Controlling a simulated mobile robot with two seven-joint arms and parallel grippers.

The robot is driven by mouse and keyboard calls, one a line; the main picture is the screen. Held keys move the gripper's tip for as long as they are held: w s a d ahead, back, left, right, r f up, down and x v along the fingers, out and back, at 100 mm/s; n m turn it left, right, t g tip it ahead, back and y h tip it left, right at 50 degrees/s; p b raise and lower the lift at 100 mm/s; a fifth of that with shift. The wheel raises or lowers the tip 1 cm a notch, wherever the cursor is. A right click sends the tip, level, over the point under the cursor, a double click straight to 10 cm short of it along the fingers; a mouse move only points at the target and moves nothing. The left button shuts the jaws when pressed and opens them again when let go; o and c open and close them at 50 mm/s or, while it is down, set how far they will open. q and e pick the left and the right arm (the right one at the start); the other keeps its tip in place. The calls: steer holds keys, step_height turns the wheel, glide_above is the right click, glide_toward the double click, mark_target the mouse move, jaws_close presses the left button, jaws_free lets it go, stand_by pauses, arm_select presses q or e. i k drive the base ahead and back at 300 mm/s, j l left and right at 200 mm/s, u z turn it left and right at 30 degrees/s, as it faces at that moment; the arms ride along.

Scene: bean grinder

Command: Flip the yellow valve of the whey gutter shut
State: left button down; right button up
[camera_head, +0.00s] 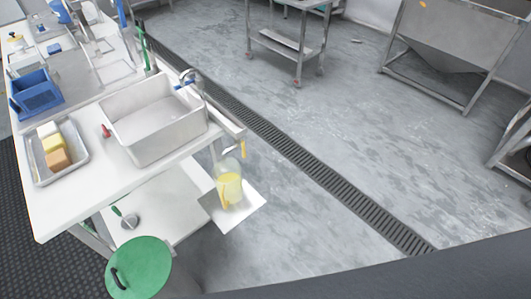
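A small yellow valve handle (243,149) hangs at the end of a pale metal gutter (226,119) along the right side of the white table. The handle points roughly downward; whether the valve is open or shut is too small to tell. A clear jug (229,187) with yellow liquid stands below the gutter end on a white sheet or board. Neither of my grippers is in view.
A white basin (152,118) with a tap stands on the table (75,197). A tray (40,172) of blocks and a blue crate (35,93) stand left of it. A green lid (139,268) is below.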

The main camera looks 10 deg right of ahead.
mark_target(244, 155)
steer(key=l, duration=1.7)
